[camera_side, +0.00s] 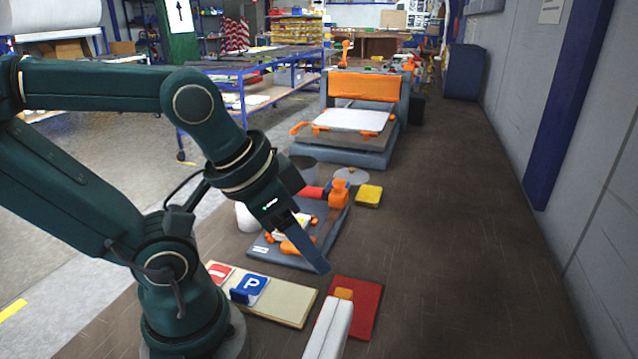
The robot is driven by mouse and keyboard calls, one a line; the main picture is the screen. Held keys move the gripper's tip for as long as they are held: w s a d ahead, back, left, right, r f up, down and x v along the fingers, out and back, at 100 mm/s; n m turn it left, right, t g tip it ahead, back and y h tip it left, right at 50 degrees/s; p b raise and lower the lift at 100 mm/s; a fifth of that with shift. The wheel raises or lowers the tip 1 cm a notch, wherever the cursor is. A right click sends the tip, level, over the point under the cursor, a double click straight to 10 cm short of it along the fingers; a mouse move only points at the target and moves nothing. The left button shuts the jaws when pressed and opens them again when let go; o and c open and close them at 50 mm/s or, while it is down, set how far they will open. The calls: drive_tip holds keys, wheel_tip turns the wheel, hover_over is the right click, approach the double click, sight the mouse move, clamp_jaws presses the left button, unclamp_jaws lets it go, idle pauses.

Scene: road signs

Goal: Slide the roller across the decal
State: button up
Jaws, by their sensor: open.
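My gripper (312,253) points down and right above the front end of a small blue-grey board (268,251). One flat blue-grey finger shows clearly, with nothing seen held in it; the other finger is hidden. On the board are an orange handle-like part (297,246), a small yellow and white piece and an upright orange part (338,198) at its far right. Behind stands a grey flatbed machine (340,157) with a wide orange bar (361,87) over a white sheet (350,119). I cannot tell for sure which part is the roller or the decal.
A cream board (285,307) with a blue P sign (249,289) and a red sign (219,271) lies in front. A red pad (366,300), a white block (328,330) and a yellow block (368,196) are nearby. The dark surface to the right is clear.

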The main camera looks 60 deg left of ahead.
drive_tip(key=o, duration=0.3)
drive_tip(key=w+r+m, duration=0.4)
drive_tip(key=w+r, duration=0.2)
drive_tip(key=w, duration=0.1)
drive_tip(key=n+g, duration=0.1)
drive_tip(key=n, duration=0.3)
hover_over(339, 181)
drive_tip(key=s, duration=0.3)
drive_tip(key=f, duration=0.9)
drive_tip(key=shift+w+f, duration=0.2)
drive_tip(key=shift+w, duration=0.05)
drive_tip(key=shift+x, duration=2.5)
